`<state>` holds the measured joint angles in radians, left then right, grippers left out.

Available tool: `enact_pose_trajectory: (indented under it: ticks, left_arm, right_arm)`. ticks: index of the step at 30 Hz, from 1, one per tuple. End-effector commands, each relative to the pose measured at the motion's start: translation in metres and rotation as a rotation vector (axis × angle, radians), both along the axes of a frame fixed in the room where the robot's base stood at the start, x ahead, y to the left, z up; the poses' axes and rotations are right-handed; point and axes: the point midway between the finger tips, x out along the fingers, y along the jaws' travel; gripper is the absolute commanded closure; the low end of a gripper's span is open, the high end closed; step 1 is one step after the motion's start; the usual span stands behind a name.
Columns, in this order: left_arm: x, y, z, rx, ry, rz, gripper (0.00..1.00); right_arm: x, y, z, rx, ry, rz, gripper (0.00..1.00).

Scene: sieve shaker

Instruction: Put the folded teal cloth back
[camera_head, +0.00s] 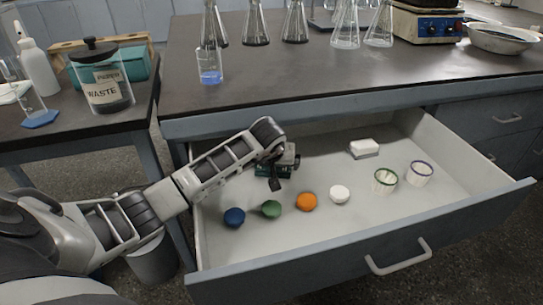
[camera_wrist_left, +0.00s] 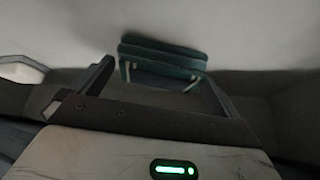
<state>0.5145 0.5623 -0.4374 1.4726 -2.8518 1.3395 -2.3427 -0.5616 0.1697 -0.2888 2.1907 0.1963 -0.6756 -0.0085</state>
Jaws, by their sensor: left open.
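The folded teal cloth (camera_wrist_left: 160,58) shows in the left wrist view as stacked layers with pale stripes near its lower corners. It lies on the floor of the open drawer. My left gripper (camera_head: 280,170) reaches into the drawer's back left and hides most of the cloth in the head view. In the wrist view the two fingers of my left gripper (camera_wrist_left: 155,82) stand apart, with the cloth between and just beyond their tips. I cannot tell whether they touch it. My right gripper is not in view.
The open drawer (camera_head: 330,245) also holds a blue cap (camera_head: 234,217), green cap (camera_head: 271,209), orange cap (camera_head: 306,201), white cap (camera_head: 339,194), white block (camera_head: 364,148) and two small cups (camera_head: 385,181). Glass flasks (camera_head: 255,25) stand on the bench above. A waste jar (camera_head: 104,80) stands left.

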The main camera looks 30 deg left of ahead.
Motion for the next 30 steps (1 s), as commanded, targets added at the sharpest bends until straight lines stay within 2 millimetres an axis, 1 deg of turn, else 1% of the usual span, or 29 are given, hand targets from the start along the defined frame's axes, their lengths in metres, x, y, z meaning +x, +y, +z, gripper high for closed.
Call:
enact_pose_trajectory:
  ticks: [1,2,6,8,12,15,21,30]
  left_arm:
    - [-0.003,0.0,0.01,0.003,-0.003,-0.003,0.0]
    - [-0.006,-0.002,0.015,0.003,-0.003,-0.003,0.0]
    - [-0.021,-0.009,0.041,0.005,-0.003,-0.004,0.0]
    - [-0.028,-0.013,0.052,0.006,-0.003,-0.004,0.0]
    - [-0.041,-0.02,0.074,0.003,-0.002,-0.003,0.0]
    - [-0.048,-0.024,0.086,0.002,-0.002,-0.002,0.0]
    - [-0.055,-0.027,0.095,0.001,0.001,0.0,0.0]
    - [-0.055,-0.027,0.095,0.001,0.001,0.0,0.0]
  right_arm:
    - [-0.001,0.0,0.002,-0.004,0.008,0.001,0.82]
    - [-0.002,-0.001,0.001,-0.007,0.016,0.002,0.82]
    - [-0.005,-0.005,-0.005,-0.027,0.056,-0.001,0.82]
    - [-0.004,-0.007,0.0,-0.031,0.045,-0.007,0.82]
    - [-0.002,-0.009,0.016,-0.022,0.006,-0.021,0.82]
    - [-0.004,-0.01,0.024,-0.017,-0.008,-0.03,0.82]
    - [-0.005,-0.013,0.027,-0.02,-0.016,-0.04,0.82]
    - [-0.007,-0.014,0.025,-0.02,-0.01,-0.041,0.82]
